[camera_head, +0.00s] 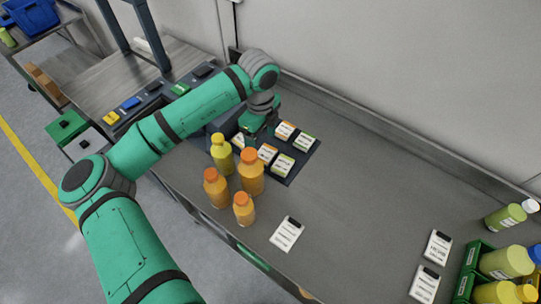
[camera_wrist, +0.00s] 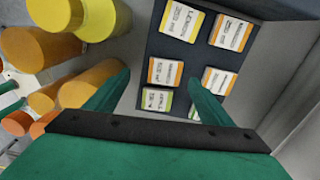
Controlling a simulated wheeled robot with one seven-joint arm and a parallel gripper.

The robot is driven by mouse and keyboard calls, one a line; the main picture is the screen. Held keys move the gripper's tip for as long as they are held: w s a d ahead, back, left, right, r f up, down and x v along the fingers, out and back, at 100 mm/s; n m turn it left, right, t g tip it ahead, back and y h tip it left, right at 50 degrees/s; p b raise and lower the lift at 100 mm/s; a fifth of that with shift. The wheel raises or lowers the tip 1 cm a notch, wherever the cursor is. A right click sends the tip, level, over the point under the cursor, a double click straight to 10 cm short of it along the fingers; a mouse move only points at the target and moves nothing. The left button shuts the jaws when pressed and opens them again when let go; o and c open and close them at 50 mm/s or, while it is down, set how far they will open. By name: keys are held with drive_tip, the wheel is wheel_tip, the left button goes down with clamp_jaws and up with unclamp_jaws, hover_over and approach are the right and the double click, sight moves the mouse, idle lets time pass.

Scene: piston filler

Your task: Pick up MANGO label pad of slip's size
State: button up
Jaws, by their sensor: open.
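Several small label pads with orange or green edges lie in two columns on a dark tray (camera_wrist: 196,62). In the wrist view, orange-edged pads (camera_wrist: 165,72) and (camera_wrist: 219,82) lie in the middle row, with a green-edged pad (camera_wrist: 157,100) nearer me. Their print is too small to tell which is MANGO. My gripper (camera_wrist: 158,82) is open and empty above the tray, its fingers on either side of the left column. In the head view my gripper (camera_head: 258,128) hides part of the tray's back left. A white slip (camera_head: 287,234) lies on the table in front.
Orange bottles (camera_head: 250,174) and a yellow bottle (camera_head: 221,154) stand close to the tray's left. Two more white slips (camera_head: 437,247) and (camera_head: 425,284) lie at the right, near green crates (camera_head: 467,275) with bottles. The table between is clear. A wall runs along the back.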

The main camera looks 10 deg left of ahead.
sight(265, 154)
drive_tip(key=shift+w+d+f, duration=0.1)
drive_tip(key=shift+d+f, duration=0.05)
drive_tip(key=shift+f, duration=0.85)
drive_tip(key=shift+w+d+f, duration=0.1)
drive_tip(key=shift+f, duration=0.9)
drive_tip(key=shift+w+d+f, duration=0.1)
drive_tip(key=shift+d+f, duration=0.05)
drive_tip(key=shift+f, duration=0.85)
drive_tip(key=c, duration=1.2)
